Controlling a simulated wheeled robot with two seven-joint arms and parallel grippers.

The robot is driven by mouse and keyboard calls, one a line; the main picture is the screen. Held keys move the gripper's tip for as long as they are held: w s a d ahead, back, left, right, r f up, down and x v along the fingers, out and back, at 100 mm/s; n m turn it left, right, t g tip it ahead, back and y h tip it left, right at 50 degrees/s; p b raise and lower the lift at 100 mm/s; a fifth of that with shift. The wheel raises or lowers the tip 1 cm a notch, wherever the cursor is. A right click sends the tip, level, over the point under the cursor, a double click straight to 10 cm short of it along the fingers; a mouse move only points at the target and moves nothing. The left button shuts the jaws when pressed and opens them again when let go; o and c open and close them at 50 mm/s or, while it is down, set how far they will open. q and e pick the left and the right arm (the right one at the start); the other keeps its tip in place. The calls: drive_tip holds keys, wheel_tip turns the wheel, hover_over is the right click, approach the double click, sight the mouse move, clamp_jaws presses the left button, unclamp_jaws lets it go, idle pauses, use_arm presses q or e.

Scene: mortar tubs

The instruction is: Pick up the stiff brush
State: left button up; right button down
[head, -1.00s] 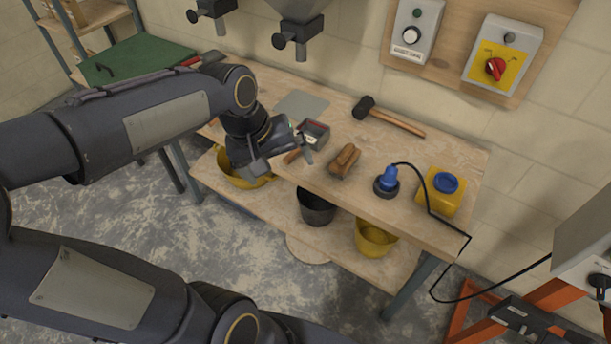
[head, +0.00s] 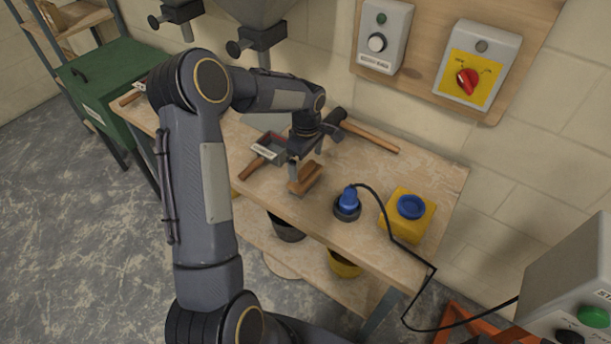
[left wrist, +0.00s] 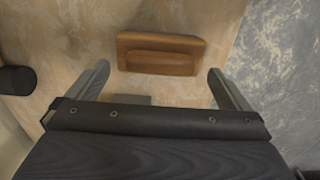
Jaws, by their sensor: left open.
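A brown wooden block with a raised grip along its top, which I take for the stiff brush (head: 304,180), lies on the wooden bench (head: 255,199). No bristles show. My left gripper (head: 305,168) points down over it and hides part of it in the head view. In the left wrist view the brush (left wrist: 160,55) lies crosswise between and just beyond the fingertips of the open left gripper (left wrist: 158,70), with a gap on each side. Nothing is held. My right gripper is out of view.
A hammer (head: 362,132) and a labelled tool with a wooden handle (head: 252,168) lie close by. Buckets sit on the shelf below.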

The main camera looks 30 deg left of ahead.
use_arm(q)
drive_tip(key=shift+a+f, duration=0.1)
drive_tip(key=shift+f, duration=1.35)
drive_tip(key=c, duration=1.4)
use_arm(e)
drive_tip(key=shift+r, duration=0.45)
use_arm(q)
drive_tip(key=shift+r, duration=0.15)
